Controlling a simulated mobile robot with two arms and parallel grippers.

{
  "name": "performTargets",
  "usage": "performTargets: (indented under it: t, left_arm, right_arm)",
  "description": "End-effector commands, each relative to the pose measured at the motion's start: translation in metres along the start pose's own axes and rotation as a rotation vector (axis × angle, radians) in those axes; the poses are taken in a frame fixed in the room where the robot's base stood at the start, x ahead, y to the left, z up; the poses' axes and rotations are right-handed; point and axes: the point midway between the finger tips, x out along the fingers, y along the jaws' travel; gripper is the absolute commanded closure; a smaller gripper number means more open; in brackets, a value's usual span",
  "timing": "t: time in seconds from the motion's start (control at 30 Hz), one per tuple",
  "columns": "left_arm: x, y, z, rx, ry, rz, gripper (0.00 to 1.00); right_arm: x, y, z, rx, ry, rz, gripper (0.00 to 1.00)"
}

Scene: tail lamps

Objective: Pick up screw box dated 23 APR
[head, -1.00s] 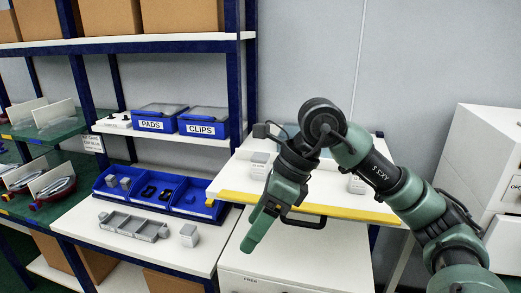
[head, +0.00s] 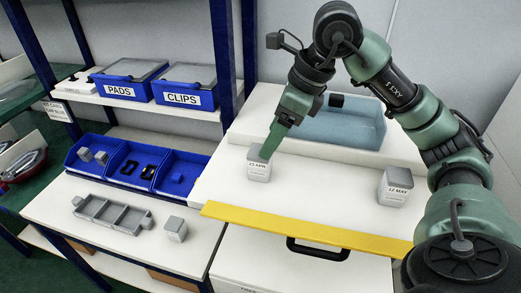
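A small pale grey box (head: 257,167) stands on the white worktop with a label that ends in APR; its day number is too small to read surely. My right gripper (head: 267,155) points down at this box, its fingertips at the box's upper right edge. Its fingers show edge-on, so I cannot tell whether they are open or touch the box. A second similar box (head: 395,187), labelled 12 MAY, stands further right on the same worktop. My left gripper is out of view.
A yellow strip (head: 300,229) edges the worktop front. A translucent blue bin (head: 345,130) stands behind my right gripper. At left are a blue divided tray (head: 125,165), a grey divided holder (head: 108,214) and a small grey box (head: 175,230). PADS and CLIPS bins sit on a shelf above.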

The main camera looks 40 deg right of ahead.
Motion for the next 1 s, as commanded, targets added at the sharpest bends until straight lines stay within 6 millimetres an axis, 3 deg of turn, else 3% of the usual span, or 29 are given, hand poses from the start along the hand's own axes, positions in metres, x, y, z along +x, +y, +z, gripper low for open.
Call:
performTargets:
  t: [0.5, 0.77, 0.8, 1.0]
  left_arm:
    - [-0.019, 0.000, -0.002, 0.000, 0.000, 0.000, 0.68]
    - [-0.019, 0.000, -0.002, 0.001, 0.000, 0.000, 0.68]
    - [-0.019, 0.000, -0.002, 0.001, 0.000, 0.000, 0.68]
    - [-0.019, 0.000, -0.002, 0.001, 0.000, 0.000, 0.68]
  right_arm:
    - [0.064, 0.009, 0.000, 0.000, 0.002, 0.003, 0.31]
    - [0.069, 0.008, 0.000, -0.001, -0.001, 0.001, 0.31]
    - [0.069, 0.008, 0.000, -0.001, -0.001, 0.001, 0.34]
    - [0.069, 0.008, 0.000, -0.001, -0.001, 0.000, 0.89]
